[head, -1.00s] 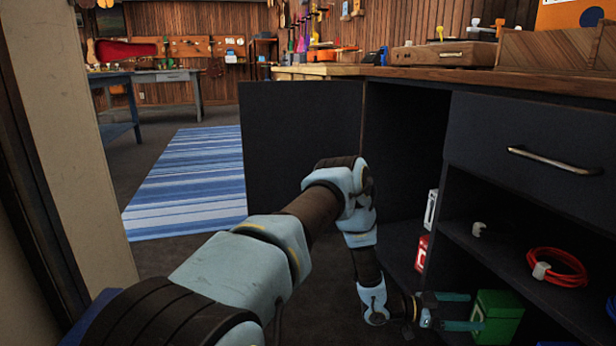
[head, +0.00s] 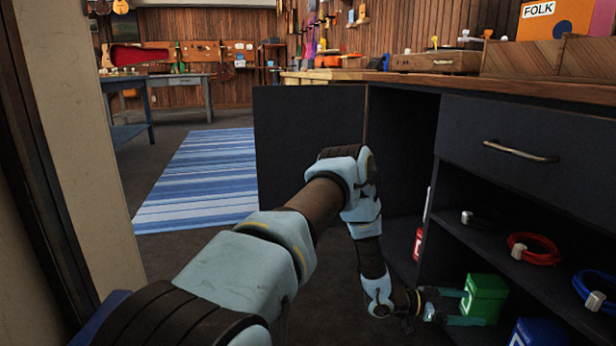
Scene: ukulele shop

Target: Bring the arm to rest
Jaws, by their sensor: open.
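My arm reaches forward and down from the bottom left of the head view, bent at the elbow. My gripper (head: 458,306) is low in front of the dark cabinet's open lower shelf, its two fingers pointing right. The fingers are apart, beside a green box (head: 486,297) on that shelf. The fingertips are at the box's left side; I cannot tell whether they touch it.
The dark cabinet (head: 515,188) has an open door (head: 305,140) near my forearm. Its shelves hold a red cable coil (head: 534,250), a blue coil (head: 597,292), a blue box (head: 540,333) and a red item (head: 418,245). A striped rug (head: 205,175) lies on clear floor at left.

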